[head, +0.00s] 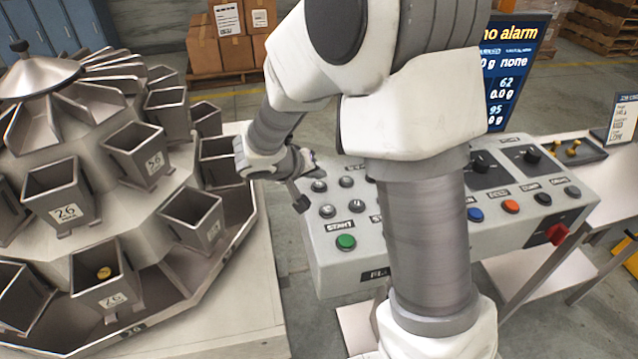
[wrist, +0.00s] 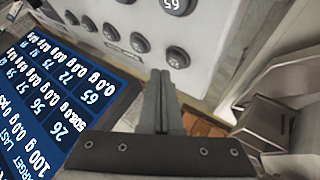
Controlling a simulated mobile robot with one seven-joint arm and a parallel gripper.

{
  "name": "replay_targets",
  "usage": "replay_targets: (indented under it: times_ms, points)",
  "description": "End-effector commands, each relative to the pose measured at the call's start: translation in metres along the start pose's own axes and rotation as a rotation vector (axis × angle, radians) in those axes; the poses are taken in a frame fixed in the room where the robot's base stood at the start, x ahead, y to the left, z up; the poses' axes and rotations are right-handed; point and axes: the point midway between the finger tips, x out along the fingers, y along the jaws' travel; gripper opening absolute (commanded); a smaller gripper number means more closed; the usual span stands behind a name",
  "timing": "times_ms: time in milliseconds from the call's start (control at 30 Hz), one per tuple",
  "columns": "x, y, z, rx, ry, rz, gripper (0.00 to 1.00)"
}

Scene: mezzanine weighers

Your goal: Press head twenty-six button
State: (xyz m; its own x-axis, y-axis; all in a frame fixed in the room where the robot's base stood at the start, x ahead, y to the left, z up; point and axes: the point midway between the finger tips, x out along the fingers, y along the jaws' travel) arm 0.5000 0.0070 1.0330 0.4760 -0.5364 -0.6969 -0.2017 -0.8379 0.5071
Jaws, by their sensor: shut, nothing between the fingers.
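The grey control panel (head: 330,265) carries several small round buttons near its left end, such as one (head: 327,211) above the green START button (head: 346,242). Their numbers are too small to read here, so I cannot tell which is twenty-six. My gripper (head: 302,203) is shut and empty at the panel's left edge, beside these buttons. In the wrist view its fingertips (wrist: 163,75) point at the panel, close to a dark round button (wrist: 178,57); contact cannot be told. A nearby button cap reads 65. My arm hides the middle of the panel.
A dark display (head: 508,75) shows "no alarm" behind the panel. A red switch (head: 556,234) is at the panel's right end.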

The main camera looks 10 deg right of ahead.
Motion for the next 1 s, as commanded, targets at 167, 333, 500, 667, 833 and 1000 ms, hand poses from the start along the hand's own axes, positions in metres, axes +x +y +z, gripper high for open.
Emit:
replay_targets:
  times_ms: [167,333,500,667,833,1000]
  points:
    - [0.0037,-0.0028,0.0026,0.001,0.0,0.0,0.0]
    - [0.0063,-0.0047,0.0043,0.0,0.001,0.0,0.0]
    - [0.0059,-0.0044,0.0041,0.001,0.001,0.0,0.0]
    - [0.0056,-0.0041,0.0039,0.001,0.0,0.0,0.0]
    - [0.0059,-0.0044,0.0042,0.0,0.0,0.0,0.0]
    - [0.0068,-0.005,0.0049,0.001,0.0,0.0,0.0]
